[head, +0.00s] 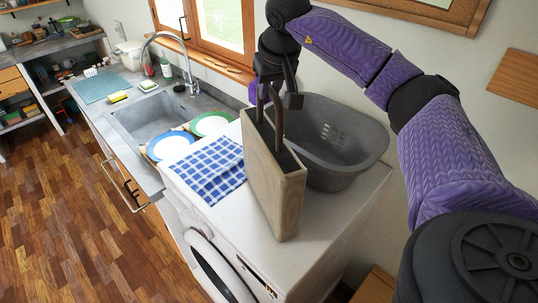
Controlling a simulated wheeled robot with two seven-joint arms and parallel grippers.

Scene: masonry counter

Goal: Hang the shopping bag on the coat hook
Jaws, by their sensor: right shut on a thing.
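The shopping bag (272,190) is beige, boxy and upright, with dark handles looped at its top. It stands on or just above the white washing machine top; I cannot tell which. My right gripper (276,92) comes down from above and is shut on the bag's handles. The bag's lower part hides some of the machine top behind it. I cannot make out a coat hook in this view. My left gripper is not in view.
A grey plastic basin (345,150) stands right behind the bag. A blue checked cloth (208,170) lies to its left on the machine top (245,228). Plates (170,145) and a sink (150,120) lie farther left. A wooden board (515,78) is on the right wall.

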